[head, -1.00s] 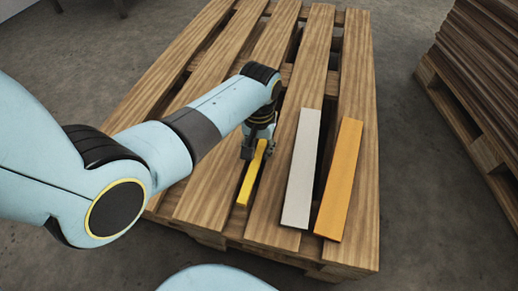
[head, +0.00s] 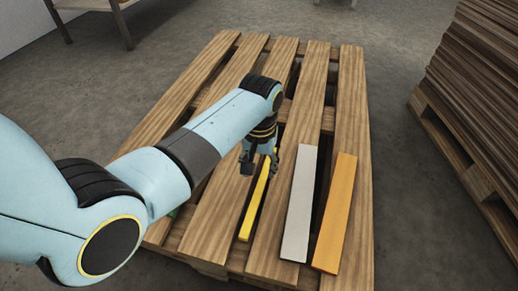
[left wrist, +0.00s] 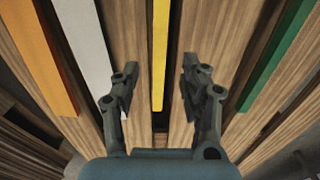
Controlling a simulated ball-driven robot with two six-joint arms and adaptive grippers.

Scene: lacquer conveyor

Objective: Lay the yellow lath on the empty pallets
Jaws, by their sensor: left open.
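The yellow lath (head: 254,210) lies lengthwise on the wooden pallet (head: 216,222), along the slats near a gap. The arm and gripper hide its far part in the head view. My left gripper (head: 260,167) is open, with one finger on each side of the lath's line. In the left wrist view the yellow lath (left wrist: 160,55) runs between the open fingers (left wrist: 158,78), and neither finger appears to touch it. My right gripper is in neither view.
A white lath (head: 299,205) and an orange lath (head: 335,215) lie to the right on the same pallet. A green lath (left wrist: 278,55) shows in the left wrist view. A stack of brown boards (head: 490,85) stands on another pallet at right. A table (head: 92,5) is at far left.

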